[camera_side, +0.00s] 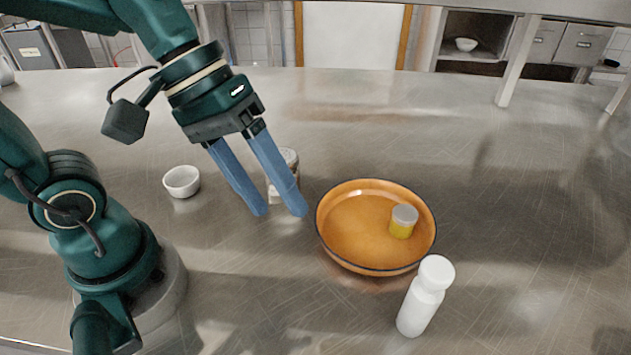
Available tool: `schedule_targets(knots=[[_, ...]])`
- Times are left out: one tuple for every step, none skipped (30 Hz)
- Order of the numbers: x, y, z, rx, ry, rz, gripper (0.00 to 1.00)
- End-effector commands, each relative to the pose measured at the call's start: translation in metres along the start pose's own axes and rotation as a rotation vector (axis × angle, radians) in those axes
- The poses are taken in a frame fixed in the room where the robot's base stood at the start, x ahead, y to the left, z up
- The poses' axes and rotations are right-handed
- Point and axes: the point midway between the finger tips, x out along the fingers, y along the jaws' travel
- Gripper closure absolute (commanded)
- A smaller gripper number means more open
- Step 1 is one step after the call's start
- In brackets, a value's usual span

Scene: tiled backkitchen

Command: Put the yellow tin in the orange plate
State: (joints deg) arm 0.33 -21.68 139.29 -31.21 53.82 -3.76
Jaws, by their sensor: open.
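The yellow tin (402,222), small with a grey-white lid, stands upright inside the orange plate (345,250), right of the plate's middle. The plate is round and shallow with a dark rim, and lies on the steel table. My gripper (281,212) has two long blue fingers pointing down and to the right. It is open, with a gap between the fingertips and nothing seen held there. It is to the left of the plate, apart from the tin.
A white bottle (424,296) stands just in front of the plate at the right. A small white bowl (182,181) sits to the left. A pale jar (290,158) is partly hidden behind my gripper's fingers. The table (530,200) is clear at the right and back.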

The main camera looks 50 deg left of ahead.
Motion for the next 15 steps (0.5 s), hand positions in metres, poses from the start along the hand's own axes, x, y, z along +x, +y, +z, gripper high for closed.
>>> schedule_targets(knots=[[-0.007, -0.013, 0.000, 0.099, 0.074, -0.058, 0.37], [-0.011, -0.022, -0.001, 0.152, 0.112, -0.098, 0.37], [-0.016, -0.032, -0.003, 0.216, 0.159, -0.147, 0.37], [-0.019, -0.040, -0.004, 0.259, 0.192, -0.183, 0.37], [-0.023, -0.046, -0.006, 0.298, 0.221, -0.217, 0.37], [-0.027, -0.054, -0.009, 0.341, 0.257, -0.256, 0.37], [-0.030, -0.059, -0.011, 0.368, 0.280, -0.282, 0.37], [-0.033, -0.062, -0.012, 0.391, 0.300, -0.305, 0.37], [-0.036, -0.067, -0.014, 0.415, 0.320, -0.329, 0.37], [-0.037, -0.070, -0.015, 0.429, 0.331, -0.345, 0.37], [-0.039, -0.071, -0.015, 0.439, 0.339, -0.355, 0.37], [-0.040, -0.073, -0.016, 0.449, 0.347, -0.366, 0.37], [-0.040, -0.074, -0.016, 0.453, 0.349, -0.371, 0.37], [-0.041, -0.074, -0.017, 0.455, 0.351, -0.374, 0.37], [-0.041, -0.075, -0.017, 0.456, 0.351, -0.375, 0.37]])
